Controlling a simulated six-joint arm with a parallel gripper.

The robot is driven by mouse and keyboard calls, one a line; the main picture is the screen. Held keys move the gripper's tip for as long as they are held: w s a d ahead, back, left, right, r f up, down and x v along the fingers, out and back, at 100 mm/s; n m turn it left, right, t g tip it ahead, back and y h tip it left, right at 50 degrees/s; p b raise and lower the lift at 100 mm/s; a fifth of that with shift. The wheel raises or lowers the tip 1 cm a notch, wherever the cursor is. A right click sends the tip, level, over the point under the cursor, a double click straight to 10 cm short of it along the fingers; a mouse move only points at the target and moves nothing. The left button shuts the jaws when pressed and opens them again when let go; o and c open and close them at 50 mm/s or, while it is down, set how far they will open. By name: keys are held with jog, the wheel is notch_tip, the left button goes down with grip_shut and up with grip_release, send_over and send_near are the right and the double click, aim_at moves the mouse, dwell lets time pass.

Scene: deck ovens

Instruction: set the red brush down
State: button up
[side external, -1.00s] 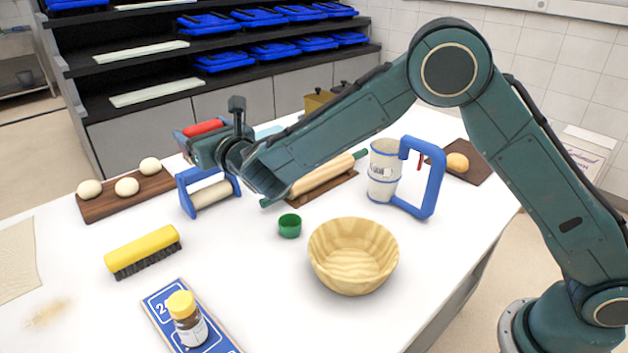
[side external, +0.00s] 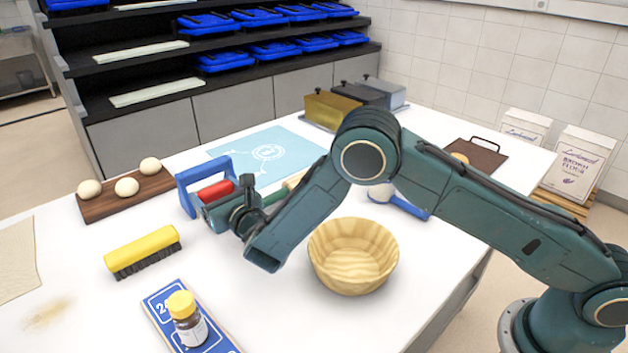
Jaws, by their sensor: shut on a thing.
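The red brush (side external: 215,192) shows as a short red part just behind my gripper (side external: 207,213); the rest of it is hidden. My gripper is shut on it, low over the white table, in front of the blue-framed roller (side external: 188,180). The brush overlaps the roller in this view, and I cannot tell whether they touch. I also cannot tell whether the brush touches the table.
A yellow brush (side external: 141,250) lies at left front. A wooden bowl (side external: 353,255) stands right of my gripper. A bottle (side external: 187,318) stands on a blue board (side external: 165,302). Dough balls sit on a wooden board (side external: 108,205). A light blue mat (side external: 262,146) lies behind.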

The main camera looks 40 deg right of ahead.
jog(key=shift+f, duration=1.9)
jog(key=shift+f, duration=0.15)
jog(key=o, duration=1.1)
jog(key=shift+c, duration=0.2)
jog(key=shift+s, duration=3.8)
jog(key=shift+o, duration=0.2)
